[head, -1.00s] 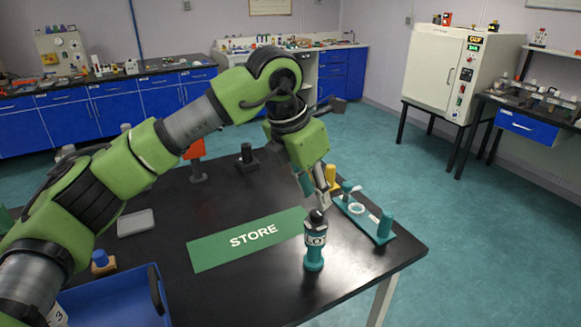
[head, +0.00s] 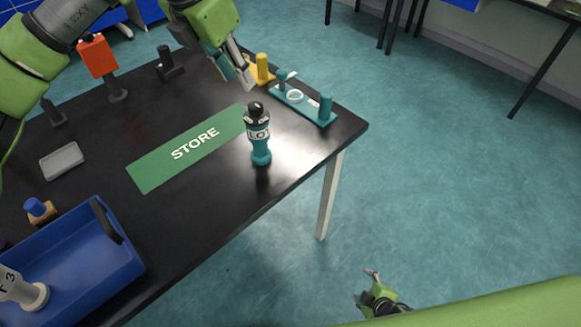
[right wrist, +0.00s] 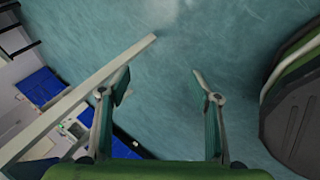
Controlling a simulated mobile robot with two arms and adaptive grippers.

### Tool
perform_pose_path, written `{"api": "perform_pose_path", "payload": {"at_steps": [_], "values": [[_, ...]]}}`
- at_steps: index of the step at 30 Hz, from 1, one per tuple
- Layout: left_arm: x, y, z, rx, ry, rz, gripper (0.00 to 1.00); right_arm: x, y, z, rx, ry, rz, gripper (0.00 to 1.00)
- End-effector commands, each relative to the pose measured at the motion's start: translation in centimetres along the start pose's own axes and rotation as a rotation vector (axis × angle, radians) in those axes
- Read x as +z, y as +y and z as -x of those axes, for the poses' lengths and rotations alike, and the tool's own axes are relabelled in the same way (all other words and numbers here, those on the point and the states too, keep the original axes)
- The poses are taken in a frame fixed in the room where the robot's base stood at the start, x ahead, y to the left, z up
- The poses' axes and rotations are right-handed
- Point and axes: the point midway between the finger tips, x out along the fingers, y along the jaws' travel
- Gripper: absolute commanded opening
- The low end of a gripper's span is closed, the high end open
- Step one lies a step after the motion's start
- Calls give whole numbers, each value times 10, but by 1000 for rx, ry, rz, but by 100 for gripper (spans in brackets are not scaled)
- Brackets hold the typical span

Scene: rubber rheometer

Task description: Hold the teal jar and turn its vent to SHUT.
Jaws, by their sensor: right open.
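The teal jar (head: 260,146) stands upright on the black table near its front edge, beside the right end of the green STORE strip. It has a white band with dark letters, only partly readable, and a black top (head: 257,110). The vent's setting cannot be read. My left gripper (head: 241,83) is above the table behind the jar, apart from it; its fingers look spread and empty. My right gripper (head: 367,285) is low over the floor, right of the table and away from the jar. In the right wrist view it (right wrist: 158,88) is open and empty.
Behind the jar are a teal rack (head: 312,112) with a ring and posts, and a yellow post (head: 263,68). The STORE strip (head: 155,173) is bare. A blue tray (head: 125,262) holds a white piece at front left. An orange-topped stand (head: 98,55) is at back left.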

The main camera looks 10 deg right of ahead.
Motion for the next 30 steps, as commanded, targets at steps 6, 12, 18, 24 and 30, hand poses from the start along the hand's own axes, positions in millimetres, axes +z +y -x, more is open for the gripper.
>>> {"api": "perform_pose_path", "payload": {"at_steps": [6,12,18,24,30], "values": [[0,0,0,0,0,0,28,-71,111,22,215,138,415,58],[0,0,0,0,0,0,28,-146,192,69,444,221,807,58],[0,0,0,0,0,0,28,-224,248,140,708,260,1197,58],[0,0,0,0,0,0,28,-303,272,227,1015,227,1588,58],[0,0,0,0,0,0,28,-354,262,278,1215,70,1868,58]]}}
